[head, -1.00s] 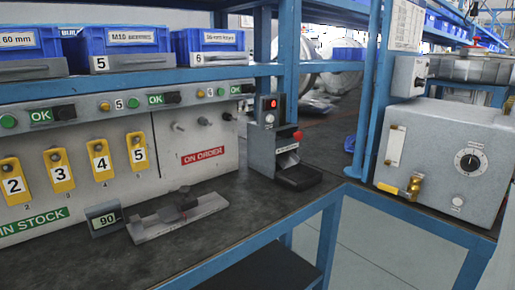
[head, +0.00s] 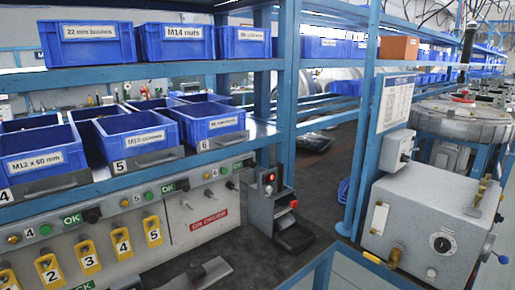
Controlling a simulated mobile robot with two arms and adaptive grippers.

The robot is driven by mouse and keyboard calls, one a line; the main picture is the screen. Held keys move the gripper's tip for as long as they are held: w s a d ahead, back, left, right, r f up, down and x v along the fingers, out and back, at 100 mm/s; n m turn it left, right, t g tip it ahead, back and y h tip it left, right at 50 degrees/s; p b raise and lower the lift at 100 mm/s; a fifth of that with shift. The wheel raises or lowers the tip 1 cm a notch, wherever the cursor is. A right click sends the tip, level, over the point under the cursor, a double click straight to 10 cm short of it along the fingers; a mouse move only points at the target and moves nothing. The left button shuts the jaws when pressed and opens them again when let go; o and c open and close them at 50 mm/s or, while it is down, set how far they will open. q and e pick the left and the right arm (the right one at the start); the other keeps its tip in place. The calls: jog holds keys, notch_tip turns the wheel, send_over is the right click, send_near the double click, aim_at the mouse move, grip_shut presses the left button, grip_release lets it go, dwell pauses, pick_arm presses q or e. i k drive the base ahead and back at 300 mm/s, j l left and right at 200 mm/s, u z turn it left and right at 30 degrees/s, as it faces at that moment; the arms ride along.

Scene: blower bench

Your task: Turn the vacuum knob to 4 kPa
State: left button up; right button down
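A grey metal box (head: 400,205) stands on the blue-framed bench at the right of the head view. On its front is a round black knob (head: 441,244) with a pale dial around it. The dial's marks and the knob's setting are too small to read, and I cannot tell for sure that this is the vacuum knob. A white gauge strip (head: 379,217) is at the left of the box's front, and a small white round part (head: 431,272) is below the knob. Neither of my grippers is in view.
Brass fittings (head: 479,190) stand on the box's top right. A small switch box (head: 396,150) is on the blue post behind it. A stand with a red button (head: 270,205) is on the bench left of the box. Blue bins (head: 131,135) fill the left shelves.

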aim_at(442, 245)
jog(key=l+z, duration=0.1)
jog(key=z, duration=0.3)
jog(key=l+z, duration=0.1)
jog(key=z, duration=0.3)
jog(key=l+z, duration=0.1)
jog(key=z, duration=0.25)
jog(key=i+j, duration=0.05)
